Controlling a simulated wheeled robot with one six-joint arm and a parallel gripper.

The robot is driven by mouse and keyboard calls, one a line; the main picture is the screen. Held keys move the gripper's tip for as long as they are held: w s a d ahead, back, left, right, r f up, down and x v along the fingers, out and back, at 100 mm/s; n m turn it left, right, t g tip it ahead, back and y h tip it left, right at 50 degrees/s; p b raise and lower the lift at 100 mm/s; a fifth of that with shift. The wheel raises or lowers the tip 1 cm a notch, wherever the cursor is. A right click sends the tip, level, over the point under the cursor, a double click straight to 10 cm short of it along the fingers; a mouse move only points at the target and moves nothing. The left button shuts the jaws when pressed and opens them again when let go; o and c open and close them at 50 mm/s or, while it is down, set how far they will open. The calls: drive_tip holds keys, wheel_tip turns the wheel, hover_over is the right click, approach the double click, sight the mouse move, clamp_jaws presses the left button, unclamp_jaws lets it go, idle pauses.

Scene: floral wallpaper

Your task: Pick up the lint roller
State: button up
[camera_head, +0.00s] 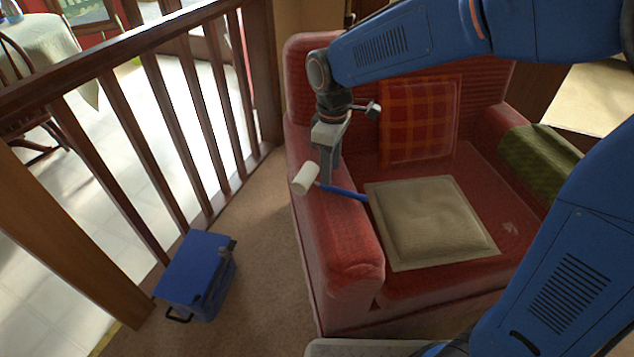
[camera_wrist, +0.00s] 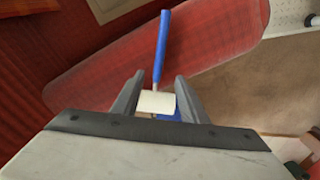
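The lint roller has a white head (camera_head: 306,180) and a blue handle (camera_head: 343,191). In the head view it is at the sofa's left armrest (camera_head: 345,245), its head at the outer edge and its handle towards the seat. I cannot tell whether it rests on the armrest. My gripper (camera_head: 326,180) points down beside the head. In the wrist view my gripper (camera_wrist: 160,78) has its two fingers apart, with the white head (camera_wrist: 156,101) seen between them and the handle (camera_wrist: 162,45) reaching up past the tips. Contact with the fingers is not clear.
The red sofa has a beige cushion (camera_head: 430,222) on its seat, a plaid pillow (camera_head: 420,120) and a green cloth (camera_head: 548,160) on the right armrest. A blue box (camera_head: 195,275) stands on the carpet at left, beside a wooden railing (camera_head: 165,100).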

sight(331, 185)
drive_tip(key=shift+w+d+f, duration=0.1)
drive_tip(key=shift+w+f, duration=0.05)
drive_tip(key=shift+f, duration=2.5)
clamp_jaws()
